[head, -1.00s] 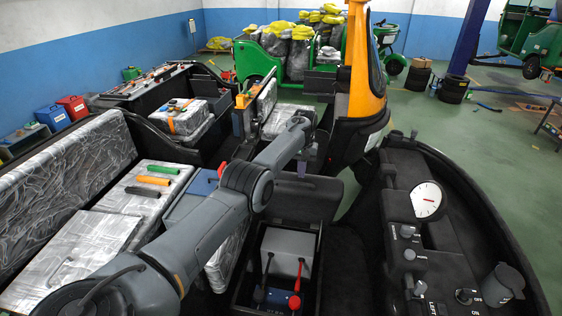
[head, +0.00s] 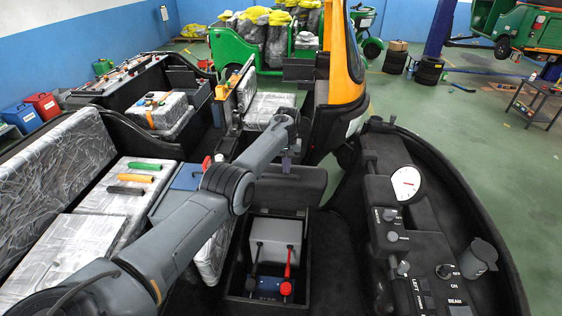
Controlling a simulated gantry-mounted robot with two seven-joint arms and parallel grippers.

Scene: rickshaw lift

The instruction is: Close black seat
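The black seat (head: 283,190) is raised like a lid at the back of an open black compartment. Its dark panel stands roughly upright, facing me. Inside the compartment are a grey box (head: 276,236) and two levers, one black and one red (head: 288,262). My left arm reaches in from the lower left. My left gripper (head: 286,164) is small and dark, pointing down at the top edge of the raised seat. I cannot tell whether it touches the seat, or whether its fingers are open. My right gripper is not in view.
The dashboard with a white gauge (head: 405,184) and knobs stands on the right. Silver-wrapped seats (head: 57,164) fill the left. A yellow-and-black pillar (head: 342,75) rises behind the raised seat. Dark floor lies between compartment and dashboard.

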